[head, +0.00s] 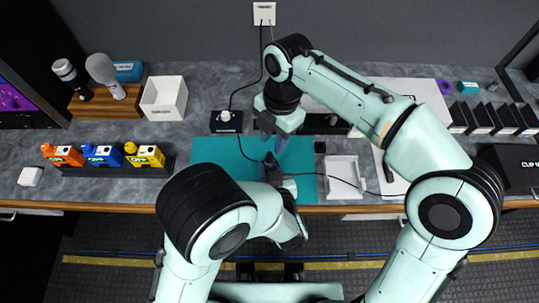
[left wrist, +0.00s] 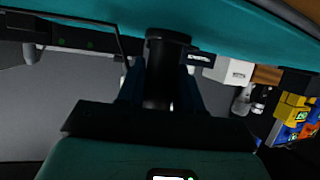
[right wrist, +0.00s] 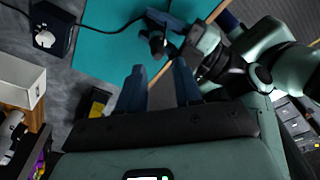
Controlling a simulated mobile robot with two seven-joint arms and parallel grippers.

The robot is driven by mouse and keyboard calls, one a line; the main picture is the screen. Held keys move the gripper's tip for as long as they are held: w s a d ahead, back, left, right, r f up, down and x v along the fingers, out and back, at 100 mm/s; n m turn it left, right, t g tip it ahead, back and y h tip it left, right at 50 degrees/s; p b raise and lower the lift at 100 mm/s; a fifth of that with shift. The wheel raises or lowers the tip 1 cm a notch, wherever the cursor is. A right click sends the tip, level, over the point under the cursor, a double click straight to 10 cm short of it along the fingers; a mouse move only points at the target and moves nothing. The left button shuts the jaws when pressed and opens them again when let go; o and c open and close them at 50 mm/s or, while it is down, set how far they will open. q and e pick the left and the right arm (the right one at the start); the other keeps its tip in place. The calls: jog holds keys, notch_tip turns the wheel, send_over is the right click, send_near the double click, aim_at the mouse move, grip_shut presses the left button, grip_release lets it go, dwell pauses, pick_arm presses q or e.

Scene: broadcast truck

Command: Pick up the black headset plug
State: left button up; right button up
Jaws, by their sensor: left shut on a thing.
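The black headset plug (left wrist: 168,62) is a short dark cylinder between the two blue fingers of my left gripper (left wrist: 160,85), which is shut on it.
A black box with a white knob (head: 225,116) is left of my right gripper. A white open bin (head: 164,98) and several coloured blocks (head: 103,155) stand further left. A white tray (head: 342,176) is to the right. A thin cable crosses the mat.

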aim_at(270, 153)
jog(key=f, duration=0.6)
jog(key=shift+s+a+f, duration=0.15)
jog(key=shift+a+f, duration=0.2)
jog(key=shift+a, duration=0.05)
grip_shut()
